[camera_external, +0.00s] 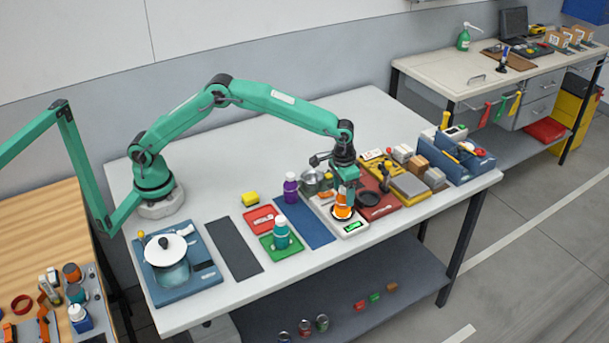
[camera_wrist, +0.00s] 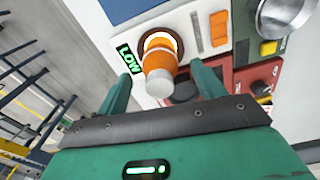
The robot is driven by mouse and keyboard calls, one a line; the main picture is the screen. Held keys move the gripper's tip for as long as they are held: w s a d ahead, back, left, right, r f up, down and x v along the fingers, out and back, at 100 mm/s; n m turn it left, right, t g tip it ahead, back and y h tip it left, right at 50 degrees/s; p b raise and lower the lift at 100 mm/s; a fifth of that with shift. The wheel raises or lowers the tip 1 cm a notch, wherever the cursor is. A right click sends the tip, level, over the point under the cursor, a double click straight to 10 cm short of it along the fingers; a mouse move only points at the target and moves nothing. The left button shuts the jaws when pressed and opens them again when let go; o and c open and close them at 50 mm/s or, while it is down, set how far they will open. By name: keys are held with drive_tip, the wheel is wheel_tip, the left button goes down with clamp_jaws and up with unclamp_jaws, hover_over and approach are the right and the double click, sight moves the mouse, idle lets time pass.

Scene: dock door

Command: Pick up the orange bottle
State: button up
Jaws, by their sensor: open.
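The orange bottle (camera_external: 342,206) stands on the white scale (camera_external: 355,229), under my gripper (camera_external: 346,190). In the wrist view the orange bottle (camera_wrist: 159,62), with a pale cap (camera_wrist: 160,84), lies between my two green fingers, on the scale's round dark plate. The scale's green display (camera_wrist: 127,59) reads "LOW". My gripper (camera_wrist: 160,85) is open, one finger on each side of the bottle; I cannot tell whether either finger touches it.
A teal bottle (camera_external: 281,234) stands on a green mat to the left, with a purple bottle (camera_external: 290,188) behind it. A red board (camera_external: 378,212) with a dark pan lies to the right. A lidded pot (camera_external: 167,260) stands at far left.

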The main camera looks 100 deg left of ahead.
drive_tip(key=shift+f, duration=1.45)
drive_tip(key=c, duration=1.3)
drive_tip(key=shift+r, duration=0.15)
drive_tip(key=shift+w+r, duration=0.1)
drive_tip(key=shift+r, duration=0.4)
wheel_tip(320, 180, up, 3)
drive_tip(key=shift+r, duration=0.1)
drive_tip(key=s+d+r, duration=0.4)
drive_tip(key=d+r, duration=0.2)
drive_tip(key=d, duration=0.4)
drive_tip(key=shift+s+d+r, duration=0.3)
drive_tip(key=shift+s+d, duration=0.05)
